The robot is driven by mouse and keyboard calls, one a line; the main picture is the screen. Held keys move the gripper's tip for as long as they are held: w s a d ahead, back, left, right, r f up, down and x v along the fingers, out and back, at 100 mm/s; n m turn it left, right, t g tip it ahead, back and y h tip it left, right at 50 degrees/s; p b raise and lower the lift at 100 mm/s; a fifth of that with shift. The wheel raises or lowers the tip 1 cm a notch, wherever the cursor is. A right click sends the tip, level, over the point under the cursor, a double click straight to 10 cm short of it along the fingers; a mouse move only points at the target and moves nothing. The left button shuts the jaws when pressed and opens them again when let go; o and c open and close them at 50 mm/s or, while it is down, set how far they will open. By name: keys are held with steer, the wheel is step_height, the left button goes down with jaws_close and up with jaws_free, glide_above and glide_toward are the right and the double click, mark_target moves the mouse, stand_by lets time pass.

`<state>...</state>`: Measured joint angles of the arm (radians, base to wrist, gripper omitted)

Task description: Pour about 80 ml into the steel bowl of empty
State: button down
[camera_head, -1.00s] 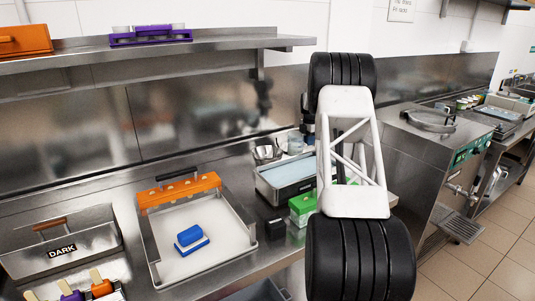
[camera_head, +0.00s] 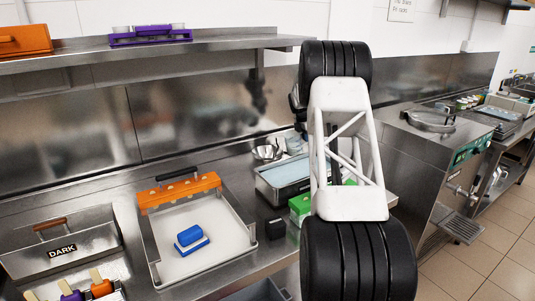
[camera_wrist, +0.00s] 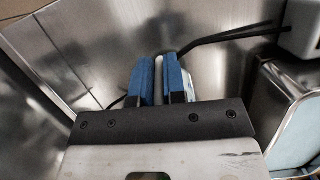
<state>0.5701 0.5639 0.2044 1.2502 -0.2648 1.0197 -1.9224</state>
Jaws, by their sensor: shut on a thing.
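A small steel bowl (camera_head: 266,153) stands on the counter near the back wall, left of my arm. My gripper (camera_wrist: 162,72) has two blue fingertips closed on a narrow pale piece (camera_wrist: 159,75) in the wrist view. I cannot tell what whole object this piece belongs to; most of it is hidden. In the head view my gripper is mostly hidden behind my own arm. A clear, pale vessel (camera_head: 293,145) shows just right of the bowl, partly covered by the arm. I cannot tell how full it is or if it is tilted.
A steel pan with a pale blue surface (camera_head: 286,177) sits in front of the bowl. A green box (camera_head: 299,204) and a small black block (camera_head: 276,228) are nearer. A tray (camera_head: 156,271) holds a blue block (camera_head: 190,236). A steel shelf (camera_head: 230,47) overhangs the left.

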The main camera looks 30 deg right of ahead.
steer(key=shift+a+r+h, duration=0.55)
steer(key=shift+a+h, duration=0.05)
steer(key=a+r+h, duration=0.2)
steer(key=r, duration=0.1)
steer(key=a+r+h, duration=0.1)
steer(key=shift+w+a+r, duration=0.1)
steer(key=shift+w+r, duration=0.1)
steer(key=shift+r, duration=0.1)
steer(key=shift+w+a+r+g+h, duration=0.15)
steer(key=shift+a+r+h, duration=0.3)
steer(key=shift+h, duration=0.3)
steer(key=shift+s+a+r+g+h, duration=0.1)
steer(key=shift+a+r+h, duration=0.1)
steer(key=shift+a+h, duration=0.45)
steer(key=shift+w+a+r+g+h, duration=0.15)
steer(key=shift+a+r+h, duration=0.2)
steer(key=shift+h, duration=0.55)
steer(key=shift+a+r+h, duration=0.25)
steer(key=shift+r+h, duration=0.05)
steer(key=shift+h, duration=0.1)
steer(key=shift+a+r+h, duration=0.1)
steer(key=shift+a+h, duration=0.35)
steer(key=shift+h, duration=0.05)
steer(key=shift+a+h+p, duration=0.35)
steer(key=shift+h+p, duration=0.05)
